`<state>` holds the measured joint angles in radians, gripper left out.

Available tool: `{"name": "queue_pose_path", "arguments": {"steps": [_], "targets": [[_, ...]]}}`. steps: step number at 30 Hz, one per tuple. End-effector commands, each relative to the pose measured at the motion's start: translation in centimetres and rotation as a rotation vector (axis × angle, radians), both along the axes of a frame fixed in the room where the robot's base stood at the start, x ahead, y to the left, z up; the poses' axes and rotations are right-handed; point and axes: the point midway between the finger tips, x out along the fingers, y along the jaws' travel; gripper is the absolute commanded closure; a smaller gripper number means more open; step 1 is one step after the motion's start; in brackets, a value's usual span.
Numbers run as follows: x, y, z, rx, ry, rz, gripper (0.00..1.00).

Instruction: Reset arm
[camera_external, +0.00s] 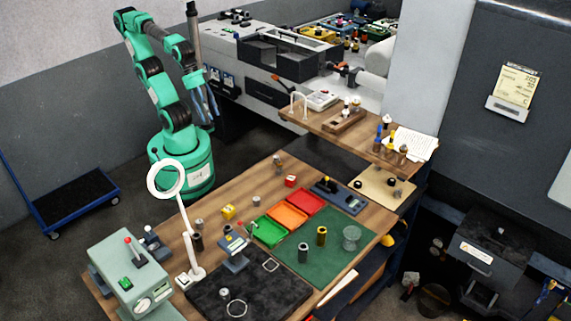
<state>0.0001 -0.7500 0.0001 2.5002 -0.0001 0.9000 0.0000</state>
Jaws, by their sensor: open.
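My green arm with black joints rises from its round base behind the wooden workbench (240,190). It bends over at the top, and its wrist hangs down on the right side. My gripper (212,116) points downward beside the arm, in front of the grey machine's left end and above the dark floor. Its fingers are small and narrow in this view, but it is open. Nothing shows between the fingers. It is apart from the bench and everything on it.
Green (268,231), orange (288,215) and red (307,202) trays stand on the bench with several small parts. A white ring lamp (166,180) rises between camera and base. A grey-green machine (128,268) stands front left. A blue cart (75,198) stands left. Floor between cart and base is clear.

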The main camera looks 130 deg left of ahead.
Motion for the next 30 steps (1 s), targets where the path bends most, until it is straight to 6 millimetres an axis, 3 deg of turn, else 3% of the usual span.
{"name": "queue_pose_path", "arguments": {"steps": [1,3,12,30], "targets": [[0.0,0.0,-1.7,0.0,0.0,0.0,0.54],[0.0,0.0,-3.0,0.0,0.0,0.0,0.54],[0.0,0.0,-6.7,0.0,0.0,0.0,0.54],[0.0,0.0,-7.1,0.0,0.0,0.0,0.54]]}}
